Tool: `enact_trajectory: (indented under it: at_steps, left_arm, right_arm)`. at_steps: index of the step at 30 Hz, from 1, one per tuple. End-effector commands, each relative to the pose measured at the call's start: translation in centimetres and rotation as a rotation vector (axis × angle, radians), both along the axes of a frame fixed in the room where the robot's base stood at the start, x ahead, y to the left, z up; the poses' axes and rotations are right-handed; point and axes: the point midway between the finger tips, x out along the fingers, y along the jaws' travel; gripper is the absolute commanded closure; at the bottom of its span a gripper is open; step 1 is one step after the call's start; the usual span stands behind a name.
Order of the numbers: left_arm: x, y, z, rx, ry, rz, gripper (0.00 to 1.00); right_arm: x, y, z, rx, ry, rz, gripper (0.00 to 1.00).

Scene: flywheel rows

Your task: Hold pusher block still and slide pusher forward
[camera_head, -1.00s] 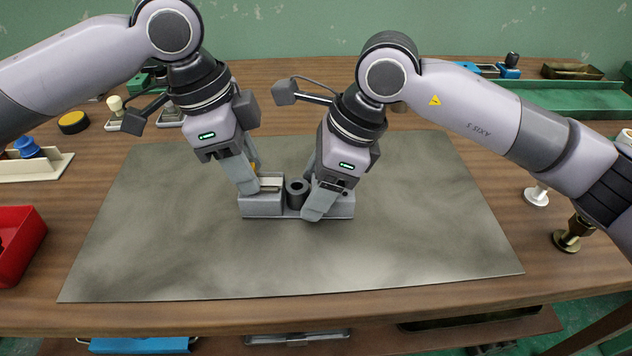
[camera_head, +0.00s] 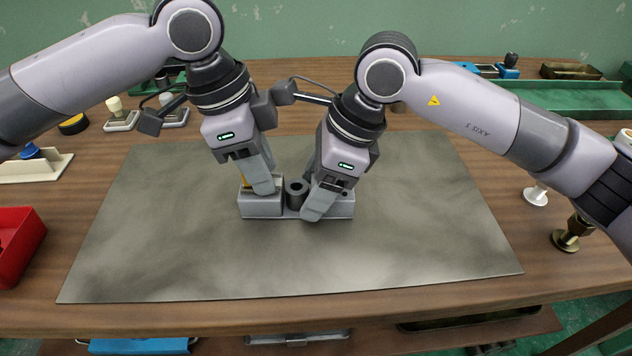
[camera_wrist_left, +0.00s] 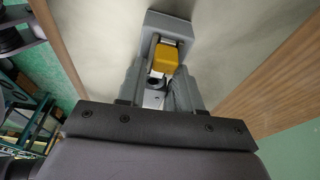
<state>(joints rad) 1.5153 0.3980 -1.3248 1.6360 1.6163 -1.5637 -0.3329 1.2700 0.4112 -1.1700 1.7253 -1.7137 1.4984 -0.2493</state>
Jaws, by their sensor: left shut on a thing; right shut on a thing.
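The grey pusher block (camera_head: 262,207) lies flat on the mat, with a dark round post (camera_head: 296,193) standing at its middle. A yellow piece, apparently the pusher (camera_wrist_left: 166,57), shows between my left fingers in the left wrist view; in the head view only a small bit of yellow shows beside them. My left gripper (camera_head: 262,188) is shut on it over the left part of the block. My right gripper (camera_head: 317,210) is shut on the right part of the block. The fingers hide much of the pusher and the block's right part.
A grey mat (camera_head: 400,250) covers the table middle and is clear around the block. A red bin (camera_head: 18,245) and a cream tray (camera_head: 38,167) stand at the left. A brass piece (camera_head: 570,235) and a white knob (camera_head: 536,195) stand at the right.

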Motion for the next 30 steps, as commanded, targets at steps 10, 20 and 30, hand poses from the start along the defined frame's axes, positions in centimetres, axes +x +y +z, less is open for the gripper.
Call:
enact_trajectory:
  at_steps: [10,20,30]
  left_arm:
    - [-0.3,-1.2,0.1,-0.01,-0.001,-0.01,0.82]
    - [-0.5,-1.9,0.0,-0.009,0.002,-0.013,0.82]
    - [-0.6,-2.5,0.0,-0.009,0.004,-0.016,0.82]
  right_arm:
    - [-0.2,0.5,0.2,0.01,-0.002,0.01,0.72]
    - [-0.3,0.5,0.1,0.008,-0.003,0.014,0.72]
    - [-0.4,0.5,0.0,0.005,-0.003,0.017,0.72]
